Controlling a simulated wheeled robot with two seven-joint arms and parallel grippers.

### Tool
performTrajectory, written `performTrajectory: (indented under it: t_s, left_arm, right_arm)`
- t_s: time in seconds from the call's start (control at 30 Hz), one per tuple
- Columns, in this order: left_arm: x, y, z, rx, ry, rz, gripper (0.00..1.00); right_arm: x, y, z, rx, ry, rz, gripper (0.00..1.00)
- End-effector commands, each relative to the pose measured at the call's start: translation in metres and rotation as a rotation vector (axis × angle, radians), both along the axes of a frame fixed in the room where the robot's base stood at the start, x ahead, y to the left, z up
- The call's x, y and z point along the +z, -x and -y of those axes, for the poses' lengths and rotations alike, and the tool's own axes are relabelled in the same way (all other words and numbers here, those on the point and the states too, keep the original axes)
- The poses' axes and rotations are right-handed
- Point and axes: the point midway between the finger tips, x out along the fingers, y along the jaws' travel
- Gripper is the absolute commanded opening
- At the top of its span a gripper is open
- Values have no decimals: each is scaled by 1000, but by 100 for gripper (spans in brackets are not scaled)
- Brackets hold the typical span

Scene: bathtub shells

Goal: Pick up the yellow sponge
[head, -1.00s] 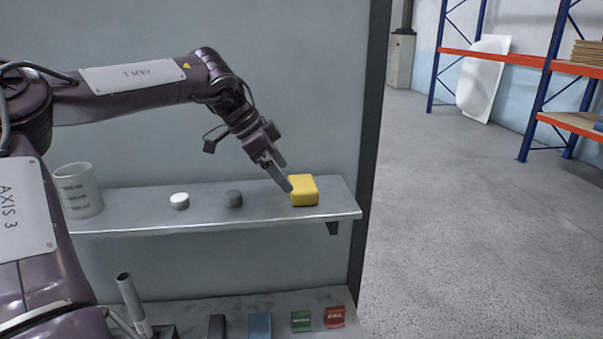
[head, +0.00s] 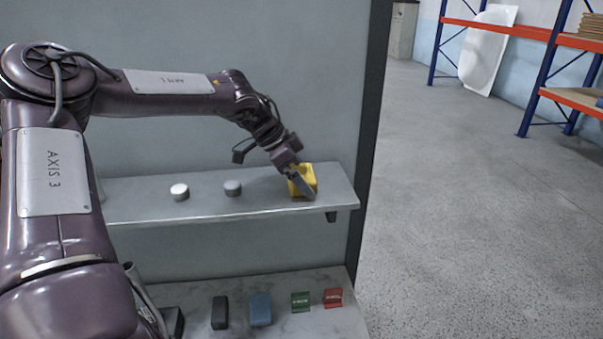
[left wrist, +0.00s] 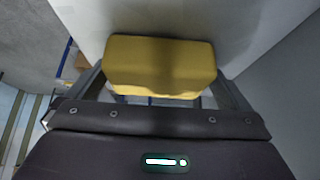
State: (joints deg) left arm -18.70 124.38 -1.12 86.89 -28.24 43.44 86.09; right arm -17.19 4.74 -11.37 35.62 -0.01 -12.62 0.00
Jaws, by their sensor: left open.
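The yellow sponge (head: 308,176) sits near the right end of the grey shelf (head: 140,207). My left gripper (head: 303,186) is at the sponge, and one finger crosses in front of it in the head view. In the left wrist view the sponge (left wrist: 160,66) lies between the two spread fingers of the left gripper (left wrist: 160,92). The jaws are open, one finger on each side of the sponge. Whether a finger touches it I cannot tell. My right gripper does not show.
A white round piece (head: 180,192) and a grey one (head: 232,188) stand on the shelf to the left. Below, a counter holds a black block (head: 220,313), a blue block (head: 260,309), a green item (head: 300,301) and a red item (head: 333,298). Open floor lies right.

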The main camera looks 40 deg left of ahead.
Motion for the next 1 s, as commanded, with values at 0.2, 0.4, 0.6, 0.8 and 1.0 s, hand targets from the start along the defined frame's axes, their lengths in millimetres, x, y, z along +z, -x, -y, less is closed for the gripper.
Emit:
performTrajectory:
  t_s: [0.2, 0.4, 0.6, 0.8, 1.0]
  left_arm:
    - [-1, -1, 0, -1, 0, 1, 100]
    - [-1, 0, 0, 0, 1, 1, 75]
    - [-1, 0, 0, 0, 1, 1, 64]
    - [1, -1, 0, 0, 0, 2, 64]
    - [18, -1, 0, -2, -2, 5, 64]
  right_arm:
    - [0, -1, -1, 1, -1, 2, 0]
    - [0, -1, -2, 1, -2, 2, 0]
    - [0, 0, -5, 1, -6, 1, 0]
    - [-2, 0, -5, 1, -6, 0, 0]
    - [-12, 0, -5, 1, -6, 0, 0]
